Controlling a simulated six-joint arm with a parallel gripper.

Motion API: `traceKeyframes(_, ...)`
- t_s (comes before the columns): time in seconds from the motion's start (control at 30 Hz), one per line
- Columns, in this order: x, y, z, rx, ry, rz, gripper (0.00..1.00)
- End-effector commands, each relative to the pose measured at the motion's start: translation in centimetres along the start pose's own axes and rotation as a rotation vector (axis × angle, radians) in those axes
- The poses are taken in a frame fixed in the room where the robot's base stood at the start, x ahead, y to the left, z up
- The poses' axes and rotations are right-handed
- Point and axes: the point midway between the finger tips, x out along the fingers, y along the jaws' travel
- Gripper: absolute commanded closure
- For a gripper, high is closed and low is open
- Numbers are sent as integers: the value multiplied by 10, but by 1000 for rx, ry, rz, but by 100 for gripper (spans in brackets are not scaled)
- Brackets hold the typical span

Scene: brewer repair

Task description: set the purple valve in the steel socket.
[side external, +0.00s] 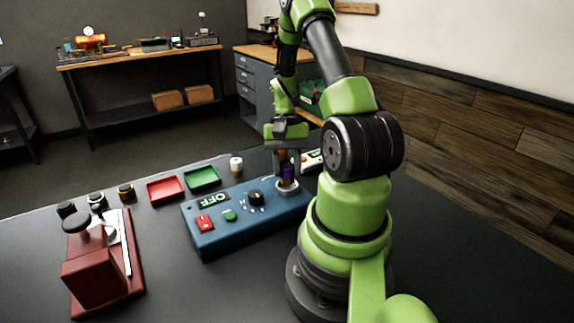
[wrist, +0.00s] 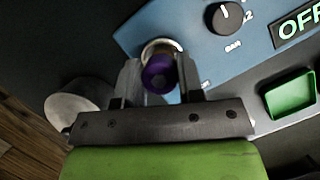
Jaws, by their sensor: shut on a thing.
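The purple valve (side external: 288,171) is upright between the fingers of my gripper (side external: 287,164), directly over the steel socket (side external: 288,187) at the right end of the blue panel box (side external: 235,232). In the wrist view my gripper (wrist: 160,78) is shut on the purple valve (wrist: 158,73), with a finger on each side. The rim of the steel socket (wrist: 163,45) shows just behind the valve. The valve's lower end is at or very near the socket mouth; I cannot tell how deep it sits, as its lower part is hidden.
The panel has a black knob (side external: 255,197), a red switch (side external: 205,222) and an OFF display (side external: 213,199). A red tray (side external: 165,190), a green tray (side external: 202,179) and a white jar (side external: 236,165) stand behind it. A red press-like device (side external: 92,270) is at left.

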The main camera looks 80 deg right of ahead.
Motion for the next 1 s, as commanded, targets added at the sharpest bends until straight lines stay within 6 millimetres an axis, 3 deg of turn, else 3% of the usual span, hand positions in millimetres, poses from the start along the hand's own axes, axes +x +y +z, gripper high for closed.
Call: traceKeyframes(1.0, 10, 0, -4, 0, 0, 0, 93)
